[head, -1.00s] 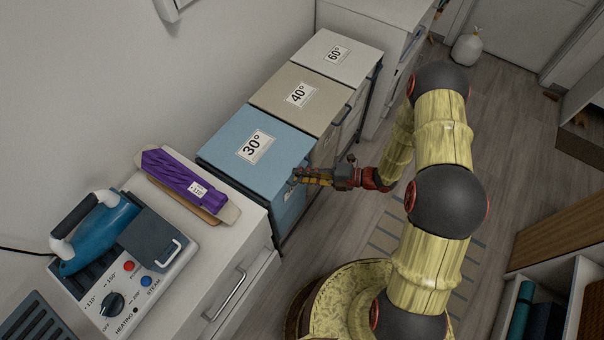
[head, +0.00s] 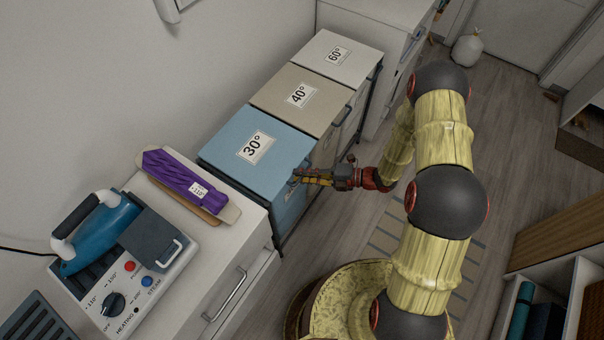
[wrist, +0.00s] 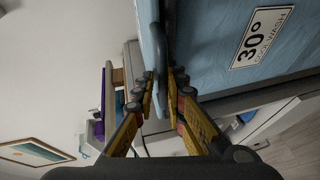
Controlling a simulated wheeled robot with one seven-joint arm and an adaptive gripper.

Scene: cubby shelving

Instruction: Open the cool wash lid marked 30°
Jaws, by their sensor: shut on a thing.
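The blue 30° lid (head: 228,151) tops the nearest bin of a row of three and lies flat, closed. Its label shows a large 30° in the head view. In the wrist view, the blue front panel (wrist: 215,55) carries a 30° cool wash label (wrist: 262,37). A dark bar handle (wrist: 157,50) runs along the lid's front edge. My gripper (head: 296,177) is at that front edge. In the wrist view, my gripper (wrist: 162,88) has its fingers on either side of the handle and is shut on it. The fingers partly hide the handle in the head view.
The beige 40° lid (head: 284,116) and white 60° lid (head: 325,72) are closed behind. A white cabinet to the left bears a purple folded item (head: 180,172) and a blue iron (head: 95,235) on its station. Floor right of the bins is open.

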